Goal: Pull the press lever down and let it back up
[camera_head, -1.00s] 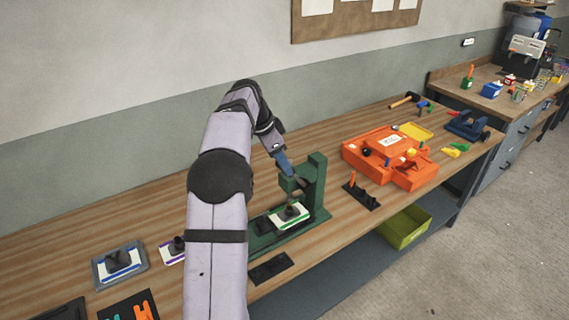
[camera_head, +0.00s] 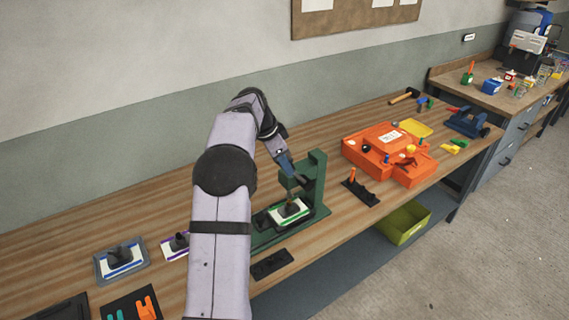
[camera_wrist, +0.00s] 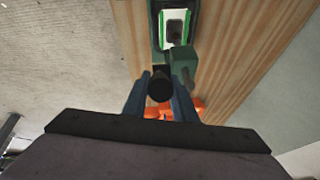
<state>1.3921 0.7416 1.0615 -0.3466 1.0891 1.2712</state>
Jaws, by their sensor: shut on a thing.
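The green press (camera_head: 317,185) stands on the bench, right of my arm in the head view. My gripper (camera_head: 290,168) is at the top front of the press. In the wrist view my gripper (camera_wrist: 161,82) has its two blue fingers on either side of a black round lever knob (camera_wrist: 160,88), shut on it. The press's green head (camera_wrist: 183,66) is just beyond the knob. A white pad with a green border (camera_head: 290,211) lies under the press head, with a dark piece on it. The rest of the lever is mostly hidden by my gripper.
An orange box (camera_head: 365,150) stands right of the press. A black holder with an orange peg (camera_head: 361,192) is nearer, between them. Dark trays and stamp-like pieces (camera_head: 122,258) lie at the left. Bare bench shows behind my arm.

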